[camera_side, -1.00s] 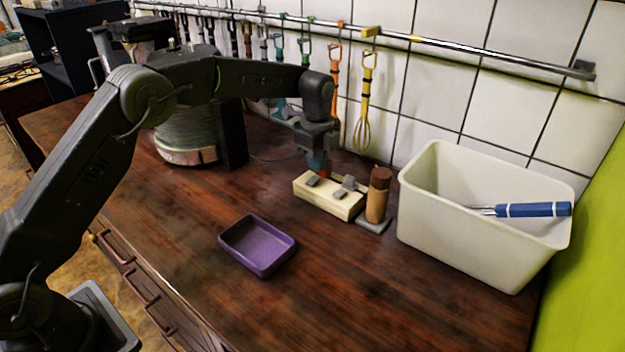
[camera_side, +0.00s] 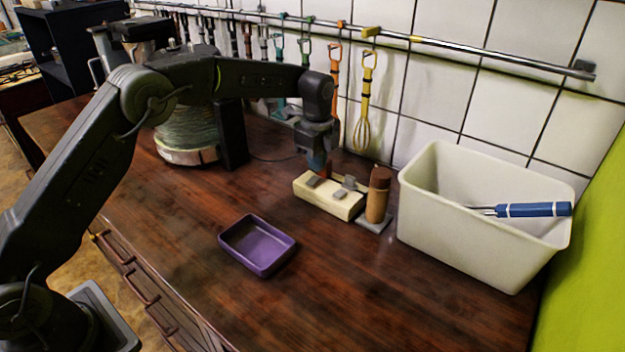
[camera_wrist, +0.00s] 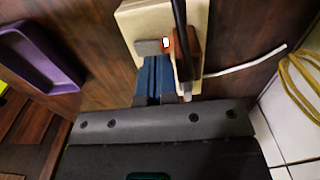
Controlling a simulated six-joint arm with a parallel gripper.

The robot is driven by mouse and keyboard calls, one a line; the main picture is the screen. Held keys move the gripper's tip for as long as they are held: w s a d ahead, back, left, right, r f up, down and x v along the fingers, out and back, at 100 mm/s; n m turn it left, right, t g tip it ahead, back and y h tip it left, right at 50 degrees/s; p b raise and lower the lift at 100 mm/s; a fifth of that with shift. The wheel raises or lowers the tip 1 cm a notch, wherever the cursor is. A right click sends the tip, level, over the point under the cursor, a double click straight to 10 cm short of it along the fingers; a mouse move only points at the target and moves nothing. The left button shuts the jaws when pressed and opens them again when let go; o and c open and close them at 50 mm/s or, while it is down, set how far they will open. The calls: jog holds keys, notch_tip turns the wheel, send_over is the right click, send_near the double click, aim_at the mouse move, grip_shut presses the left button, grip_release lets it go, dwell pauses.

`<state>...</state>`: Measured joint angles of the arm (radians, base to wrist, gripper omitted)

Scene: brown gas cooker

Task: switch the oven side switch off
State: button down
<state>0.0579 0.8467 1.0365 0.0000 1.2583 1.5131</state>
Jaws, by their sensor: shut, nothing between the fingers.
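A cream switch block (camera_side: 328,199) stands on the brown counter, with small grey switches (camera_side: 339,195) on its top. My gripper (camera_side: 318,168) is above the block's back left part, pointing down, its blue fingers shut with nothing between them. In the wrist view the fingers (camera_wrist: 152,82) are close together, with their tips just beside a grey switch (camera_wrist: 148,47) on the cream block (camera_wrist: 145,18). I cannot tell whether they touch it. A small light with a red edge (camera_wrist: 166,43) shows beside that switch. Which switch is the oven side one is not clear.
A brown cylinder on a grey base (camera_side: 378,193) stands right of the block. A white bin (camera_side: 450,230) with a blue-handled tool (camera_side: 533,210) is further right. A purple tray (camera_side: 257,245) lies in front. Utensils hang from a wall rail (camera_side: 480,48).

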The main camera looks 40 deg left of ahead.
aim_at(317, 177)
jog(key=shift+f, duration=1.3)
dwell(0.5)
jog(key=shift+r, duration=3.55)
